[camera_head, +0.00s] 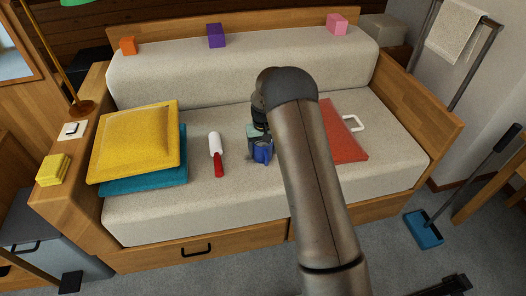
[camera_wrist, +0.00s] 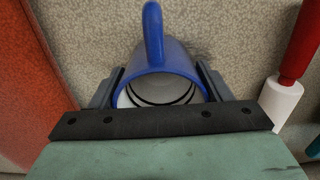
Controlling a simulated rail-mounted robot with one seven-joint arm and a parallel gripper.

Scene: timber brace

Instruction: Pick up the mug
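The blue mug (camera_head: 263,152) is at the middle of the sofa seat in the head view, under the end of my arm. In the wrist view the mug (camera_wrist: 164,58) has its open rim towards the camera, with a pale inside and its handle at the top of the picture. My gripper (camera_wrist: 160,88) has one dark finger on each side of the mug. Both fingers look very close to its walls; I cannot tell whether they press on it. My arm hides part of the gripper in the head view.
A white roller with a red handle (camera_head: 217,155) lies left of the mug. A red flat piece (camera_head: 340,138) with a white loop handle lies to the right. Yellow (camera_head: 135,140) and teal (camera_head: 150,180) cushions are stacked at left. Small blocks, including a purple one (camera_head: 216,35), sit on the backrest.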

